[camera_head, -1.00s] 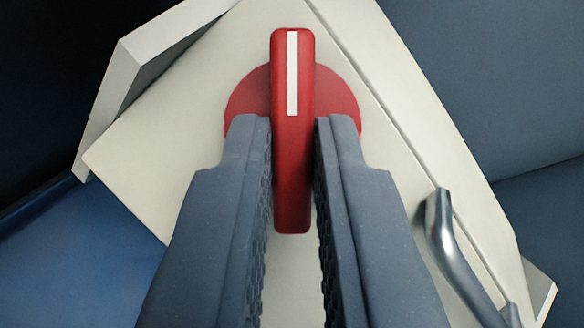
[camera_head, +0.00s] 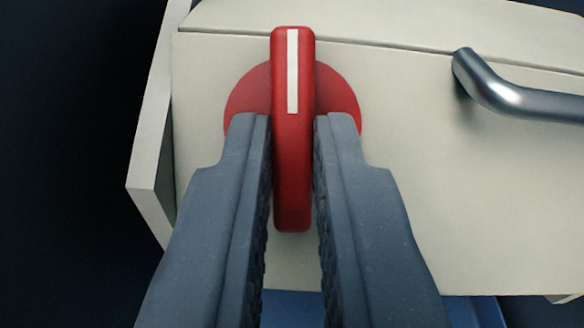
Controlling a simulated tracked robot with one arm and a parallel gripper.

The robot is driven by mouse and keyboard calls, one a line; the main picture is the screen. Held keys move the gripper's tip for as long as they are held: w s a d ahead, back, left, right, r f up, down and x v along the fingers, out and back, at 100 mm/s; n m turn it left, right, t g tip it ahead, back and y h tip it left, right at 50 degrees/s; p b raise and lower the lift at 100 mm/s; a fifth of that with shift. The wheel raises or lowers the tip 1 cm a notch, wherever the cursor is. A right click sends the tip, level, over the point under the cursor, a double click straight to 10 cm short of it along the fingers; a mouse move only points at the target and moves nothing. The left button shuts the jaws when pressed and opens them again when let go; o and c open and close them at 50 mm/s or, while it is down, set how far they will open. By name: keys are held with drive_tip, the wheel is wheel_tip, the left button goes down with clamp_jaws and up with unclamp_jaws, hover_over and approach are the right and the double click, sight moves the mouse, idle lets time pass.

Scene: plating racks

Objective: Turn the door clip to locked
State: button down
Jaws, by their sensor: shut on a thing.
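The door clip is a red knob with a raised bar handle (camera_head: 293,70) and a white stripe on its upper end, set on a round red base (camera_head: 246,98). It is mounted on a cream door panel (camera_head: 420,190). The stripe points straight up in the picture, about square to the panel's upper seam. My gripper (camera_head: 292,135) is shut on the bar, one dark grey finger on each side. The fingers hide part of the round base and the panel below it. No lock marking is visible.
A silver bar handle (camera_head: 520,97) stands out from the panel at the right. A cream side flange (camera_head: 150,130) runs along the panel's left edge. Dark space lies further left, and a blue surface (camera_head: 390,312) shows below.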

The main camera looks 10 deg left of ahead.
drive_tip(key=shift+m+h+p, duration=0.3)
drive_tip(key=shift+m+p, duration=0.2)
drive_tip(key=shift+m, duration=0.2)
drive_tip(key=c, duration=1.5)
unclamp_jaws()
drive_tip(key=shift+s, duration=0.1)
drive_tip(key=shift+s+r, duration=0.15)
drive_tip(key=shift+s, duration=0.4)
drive_tip(key=v, duration=1.2)
drive_tip(key=shift+s+d, duration=0.15)
drive_tip(key=shift+s, duration=0.05)
